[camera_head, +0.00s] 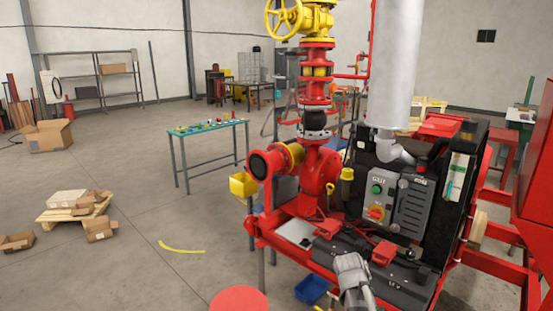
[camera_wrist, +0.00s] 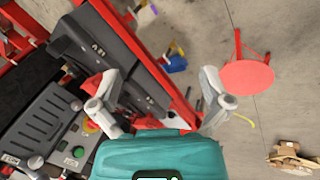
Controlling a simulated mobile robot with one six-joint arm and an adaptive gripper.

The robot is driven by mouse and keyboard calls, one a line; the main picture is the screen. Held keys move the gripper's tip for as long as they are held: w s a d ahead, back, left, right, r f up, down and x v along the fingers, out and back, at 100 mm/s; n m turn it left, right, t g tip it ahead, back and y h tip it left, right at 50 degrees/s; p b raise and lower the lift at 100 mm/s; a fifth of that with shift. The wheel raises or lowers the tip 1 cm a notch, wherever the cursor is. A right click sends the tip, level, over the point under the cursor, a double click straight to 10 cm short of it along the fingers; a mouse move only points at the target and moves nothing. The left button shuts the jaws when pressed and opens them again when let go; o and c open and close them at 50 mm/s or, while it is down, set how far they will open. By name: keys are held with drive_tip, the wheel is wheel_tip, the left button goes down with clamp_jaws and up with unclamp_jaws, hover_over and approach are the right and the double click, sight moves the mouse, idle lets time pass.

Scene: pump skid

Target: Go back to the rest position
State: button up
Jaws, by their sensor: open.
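My gripper (camera_wrist: 159,82) is open in the wrist view, with its two grey fingers wide apart and nothing held between them. It is above the front edge of the red pump skid (camera_wrist: 176,84). In the head view a grey part of my arm shows at the bottom, in front of the skid's black battery boxes. The control panel (camera_head: 395,200) with a green button and a red-yellow switch stands behind it; it also shows at the lower left of the wrist view (camera_wrist: 55,130).
A round red stool (camera_head: 240,300) stands close at the bottom. The red pump (camera_head: 320,170) with its yellow handwheel valve (camera_head: 285,18) rises mid-picture. A blue bin (camera_head: 311,290) lies below the skid. A yellow strip (camera_head: 181,248) is on the otherwise open floor left, near a pallet (camera_head: 75,211).

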drive_tip(key=s+a+f+m+g+y, duration=0.1)
drive_tip(key=s+a+m+g+y, duration=0.1)
drive_tip(key=s+a, duration=0.6)
drive_tip(key=s+m+y, duration=0.1)
drive_tip(key=s, duration=0.1)
drive_tip(key=shift+s+f+y, duration=0.15)
drive_tip(key=shift+s+y, duration=0.15)
idle(1.4)
